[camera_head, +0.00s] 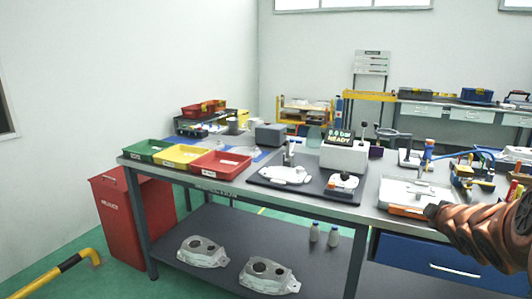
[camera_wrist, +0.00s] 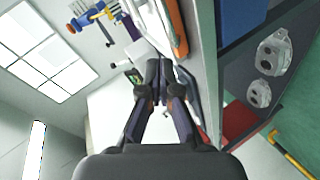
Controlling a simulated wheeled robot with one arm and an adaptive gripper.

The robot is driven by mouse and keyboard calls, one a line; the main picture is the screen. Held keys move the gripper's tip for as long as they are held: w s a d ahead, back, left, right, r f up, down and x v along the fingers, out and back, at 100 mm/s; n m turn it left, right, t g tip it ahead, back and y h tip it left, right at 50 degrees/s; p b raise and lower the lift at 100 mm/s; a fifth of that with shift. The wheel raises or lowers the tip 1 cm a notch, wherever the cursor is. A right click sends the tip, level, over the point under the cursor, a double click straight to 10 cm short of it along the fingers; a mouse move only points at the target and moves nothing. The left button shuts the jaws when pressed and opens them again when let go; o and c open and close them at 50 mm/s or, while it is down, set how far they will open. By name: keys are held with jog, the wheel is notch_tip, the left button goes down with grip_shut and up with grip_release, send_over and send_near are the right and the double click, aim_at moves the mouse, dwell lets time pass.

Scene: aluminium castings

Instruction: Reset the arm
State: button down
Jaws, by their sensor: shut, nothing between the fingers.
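My gripper (camera_wrist: 160,72) is shut and empty in the wrist view, its two dark fingers close together. It is beside the bench edge, which runs up the turned picture. In the head view my copper-coloured arm reaches in from the right over the front of the bench (camera_head: 372,205). Its dark end is by a white tray (camera_head: 405,190) with an orange front edge. Two cast housings (camera_head: 202,252) (camera_head: 268,275) lie on the lower shelf, and they also show in the wrist view (camera_wrist: 272,55).
Green (camera_head: 148,149), yellow (camera_head: 182,156) and red (camera_head: 220,163) trays stand at the bench's left. A grey tester (camera_head: 343,155) displays READY behind the mat. Tools crowd the right end. A red bin (camera_head: 118,222) and yellow rail (camera_head: 60,272) stand at left. Two bottles (camera_head: 314,232) are on the shelf.

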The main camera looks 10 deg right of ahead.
jog(key=s+a+r+m+g+y+p, duration=0.2)
jog(key=s+a+m+g+p, duration=0.2)
jog(key=s+a, duration=1.2)
jog(key=s+a+r+m+g+y+p, duration=0.2)
jog(key=s+a+m+g+p, duration=0.3)
jog(key=s+a+g+p, duration=0.5)
jog(key=s+a+y+p, duration=0.1)
jog(key=s+a, duration=0.5)
jog(key=s, duration=0.3)
jog(key=shift+a, duration=0.1)
